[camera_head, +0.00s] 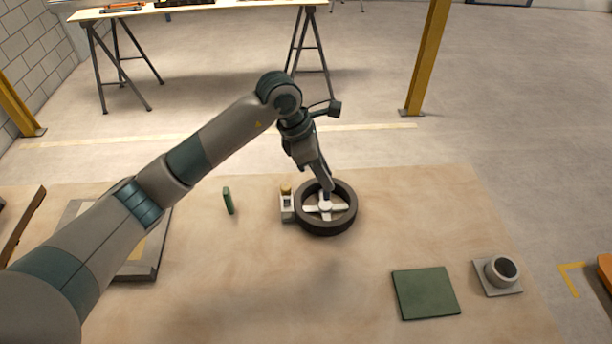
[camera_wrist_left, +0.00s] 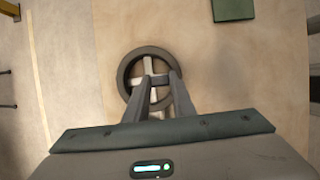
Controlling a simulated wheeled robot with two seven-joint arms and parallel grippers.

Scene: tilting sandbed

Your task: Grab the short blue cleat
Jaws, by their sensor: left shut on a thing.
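I cannot make out a blue cleat in either view. A dark round ring (camera_head: 347,222) lies on the tan bed with a white cross (camera_head: 312,211) inside it; the ring also shows in the wrist view (camera_wrist_left: 127,68). My left gripper (camera_head: 327,189) reaches down into the ring from above. In the wrist view its two fingers (camera_wrist_left: 160,78) stand on either side of the cross's middle and are shut on it. The fingers partly hide the cross and whatever lies between their tips. My right gripper is in neither view.
A small green upright piece (camera_head: 228,201) is farther left. A green square plate (camera_head: 426,293) and a grey cup on a base (camera_head: 500,274) are at right. The front middle is clear.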

